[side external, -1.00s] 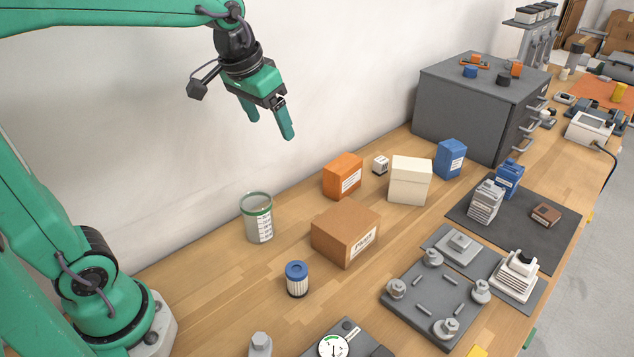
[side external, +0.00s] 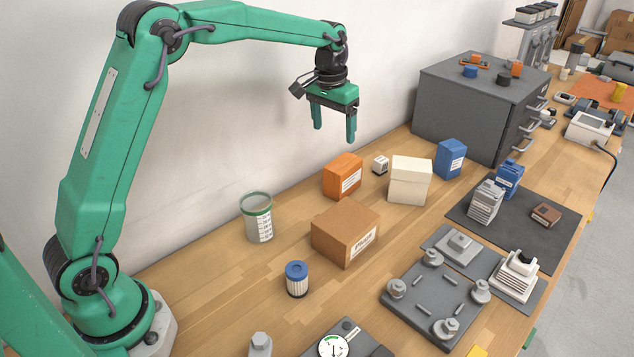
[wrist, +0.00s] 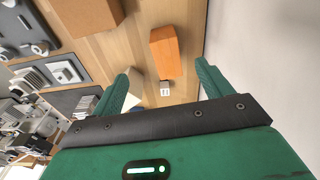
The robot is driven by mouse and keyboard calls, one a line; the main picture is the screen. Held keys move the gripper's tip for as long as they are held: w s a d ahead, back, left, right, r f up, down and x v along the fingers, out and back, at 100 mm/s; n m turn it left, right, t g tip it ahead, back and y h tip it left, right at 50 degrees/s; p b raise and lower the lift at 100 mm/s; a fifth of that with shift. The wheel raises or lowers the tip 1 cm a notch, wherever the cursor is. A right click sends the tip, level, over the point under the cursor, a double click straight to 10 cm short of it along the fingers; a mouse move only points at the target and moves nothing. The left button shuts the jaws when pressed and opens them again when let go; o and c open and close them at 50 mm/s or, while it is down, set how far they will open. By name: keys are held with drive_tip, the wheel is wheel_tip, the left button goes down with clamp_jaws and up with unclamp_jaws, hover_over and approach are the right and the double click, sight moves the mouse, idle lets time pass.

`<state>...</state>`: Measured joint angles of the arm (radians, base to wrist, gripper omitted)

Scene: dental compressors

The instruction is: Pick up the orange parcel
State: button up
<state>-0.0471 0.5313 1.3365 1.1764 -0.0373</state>
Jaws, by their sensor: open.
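The orange parcel (side external: 343,176) stands on the wooden bench, between the brown carton and the wall, with a white label on its front. It also shows in the wrist view (wrist: 165,53), ahead of the fingers and between their lines. My gripper (side external: 334,138) is open and empty, pointing down, above the parcel with a clear gap. In the wrist view my gripper (wrist: 165,88) shows both green fingers apart with nothing between them. The parcel's far side is hidden in the side external view.
A brown carton (side external: 345,234) stands in front of the parcel. A small white box (side external: 380,165) and a cream box (side external: 409,180) stand to its right. A clear jar with a green rim (side external: 257,218) stands to its left. The wall (side external: 240,110) runs close behind.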

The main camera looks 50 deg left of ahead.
drive_tip(key=g, duration=0.1)
approach(344, 163)
wheel_tip(344, 163, down, 5)
drive_tip(key=shift+w+f, duration=0.1)
drive_tip(key=shift+w, duration=0.05)
drive_tip(key=shift+a+f, duration=0.15)
drive_tip(key=shift+f, duration=3.7)
drive_tip(key=c, duration=1.2)
drive_tip(key=shift+o, duration=0.2)
drive_tip(key=shift+r, duration=0.15)
drive_tip(key=shift+r, duration=0.55)
wheel_tip(344, 163, up, 3)
drive_tip(key=shift+r, duration=0.1)
drive_tip(key=s+d+r, duration=0.5)
drive_tip(key=d+r, duration=0.1)
drive_tip(key=d, duration=0.4)
drive_tip(key=shift+s+d+r, duration=0.2)
drive_tip(key=shift+r, duration=0.05)
